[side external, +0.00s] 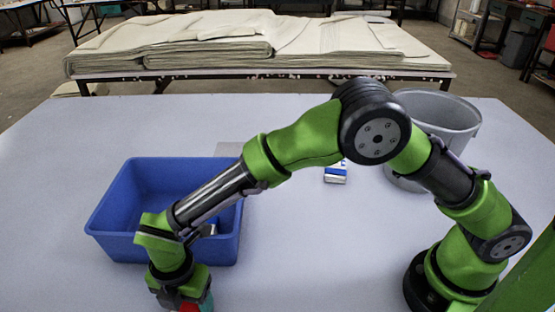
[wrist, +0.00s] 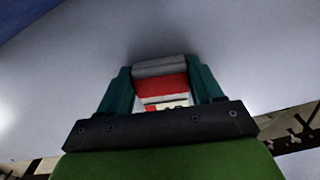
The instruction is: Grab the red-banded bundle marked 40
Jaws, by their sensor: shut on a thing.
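The red-banded bundle (wrist: 161,88) sits between the teal fingers of my gripper (wrist: 160,72) in the wrist view. It has a grey end, a red band and a pale part with dark marks; the number is partly hidden by the gripper's crossbar and I cannot read it fully. My gripper is shut on the bundle. In the side view my gripper (side external: 187,302) is low at the bottom edge, in front of the blue bin, with a bit of red showing; its fingertips are mostly cut off. I cannot tell whether the bundle touches the table.
An open blue bin (side external: 112,222) stands just behind my gripper, with a small grey thing inside; its blue (wrist: 18,14) shows in the wrist view. A small blue-and-white item (side external: 336,175) and a grey bucket (side external: 455,118) stand further right. The table front (side external: 310,265) is clear.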

